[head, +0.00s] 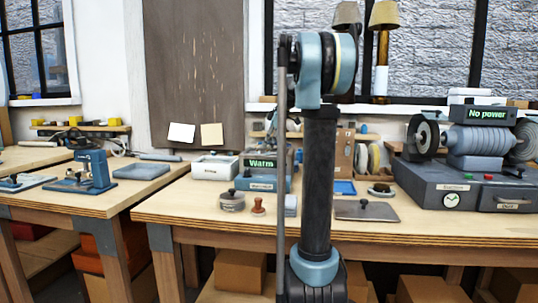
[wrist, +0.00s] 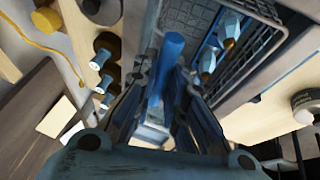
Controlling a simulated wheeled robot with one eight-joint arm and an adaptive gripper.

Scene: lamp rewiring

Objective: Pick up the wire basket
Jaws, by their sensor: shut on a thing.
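The wire basket (wrist: 240,62) is in the upper right of the wrist view, a dark mesh with bluish-white, brown-tipped pieces (wrist: 208,62) in or behind it. A blue bar (wrist: 170,50), seemingly its handle, runs along its left side. My gripper (wrist: 168,88) has its dark fingers on either side of this bar and is shut on it. I cannot tell whether the basket is resting on something or lifted. In the head view my arm stands in the middle; my gripper and the basket cannot be made out there.
In the wrist view, dark round pieces with pale tips (wrist: 103,60) and a yellow cord (wrist: 35,40) lie left of the gripper. In the head view, a workbench (head: 215,214) carries a "Warm" unit (head: 263,180), a flat dark plate (head: 366,210) and a "No power" grinder-like machine (head: 480,140).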

